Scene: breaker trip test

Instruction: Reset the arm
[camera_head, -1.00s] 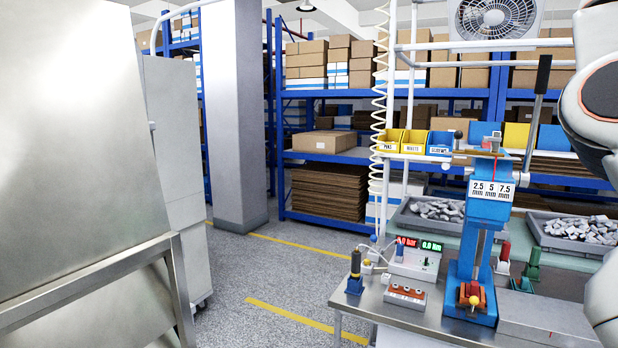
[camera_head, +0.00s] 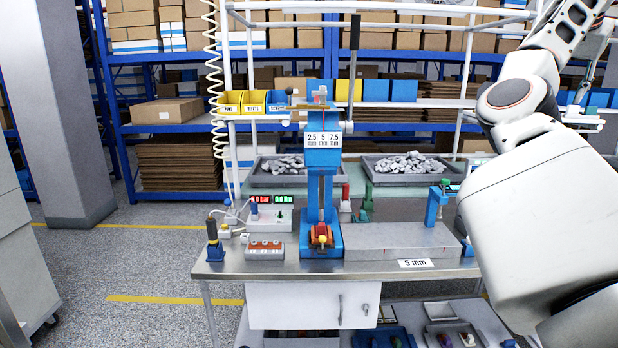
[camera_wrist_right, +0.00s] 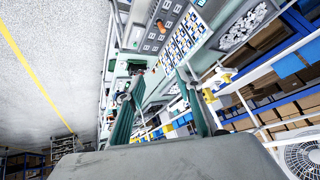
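My right arm (camera_head: 540,200) fills the right side of the head view, its white links bent beside the bench; its gripper cannot be made out there. In the right wrist view my right gripper (camera_wrist_right: 158,84) shows two dark green fingers spread apart with nothing between them. The fingers point toward the room, with a bench and shelving beyond. My left arm and left gripper are in neither view.
A steel bench (camera_head: 400,268) stands ahead, with a blue press (camera_head: 323,160) holding a red-and-yellow piece at its base. A display box (camera_head: 270,218), an orange block (camera_head: 264,250) and a grey plate (camera_head: 400,240) are on it.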

